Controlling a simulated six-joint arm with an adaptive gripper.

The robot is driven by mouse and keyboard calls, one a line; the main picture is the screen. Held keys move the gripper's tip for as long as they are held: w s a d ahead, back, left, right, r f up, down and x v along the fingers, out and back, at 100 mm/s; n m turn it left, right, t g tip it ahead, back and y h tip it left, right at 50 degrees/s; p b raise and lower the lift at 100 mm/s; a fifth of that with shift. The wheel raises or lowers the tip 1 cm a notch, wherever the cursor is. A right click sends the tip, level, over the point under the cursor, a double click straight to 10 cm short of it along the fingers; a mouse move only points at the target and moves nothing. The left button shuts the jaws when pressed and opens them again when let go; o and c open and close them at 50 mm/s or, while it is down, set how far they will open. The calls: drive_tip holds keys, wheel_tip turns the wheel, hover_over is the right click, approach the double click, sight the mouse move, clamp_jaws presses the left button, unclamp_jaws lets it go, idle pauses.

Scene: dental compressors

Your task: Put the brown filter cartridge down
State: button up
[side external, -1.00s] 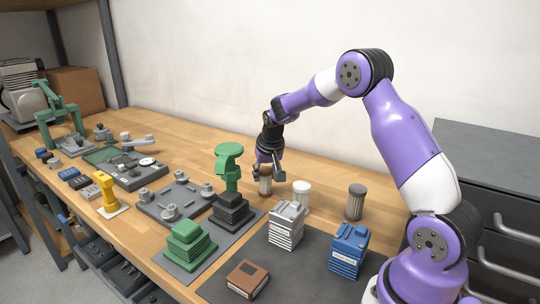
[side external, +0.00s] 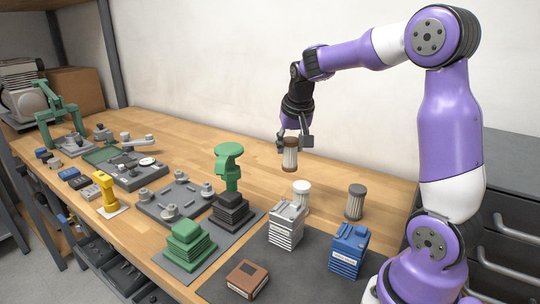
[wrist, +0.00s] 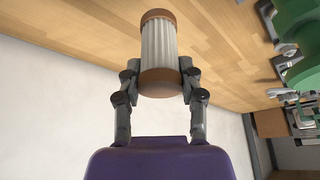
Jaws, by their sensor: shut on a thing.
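The brown filter cartridge (side external: 290,155) has brown end caps and a pale pleated middle. My gripper (side external: 293,141) is shut on it near its upper end and holds it upright, above the wooden bench behind the white cartridge. In the wrist view the cartridge (wrist: 159,50) sits between the two fingers (wrist: 160,82), and its far end points away from my gripper. Its lower end looks clear of the bench top.
A white-capped cartridge (side external: 302,196) and a dark grey-capped cartridge (side external: 355,202) stand on the bench. Grey (side external: 286,226) and blue (side external: 348,252) blocks stand in front. A green fixture (side external: 230,165) is to the left. The bench (side external: 345,180) behind the cartridges is clear.

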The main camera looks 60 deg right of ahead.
drive_tip(key=shift+s+d+f, duration=0.4)
drive_tip(key=shift+d+f, duration=1.35)
drive_tip(key=shift+s+d+f, duration=0.35)
drive_tip(key=shift+d+f, duration=1.4)
drive_tip(key=shift+s+d+f, duration=0.4)
drive_tip(key=shift+d+f, duration=1.35)
drive_tip(key=o, duration=1.2)
drive_tip(key=shift+f, duration=0.15)
drive_tip(key=shift+c, duration=0.2)
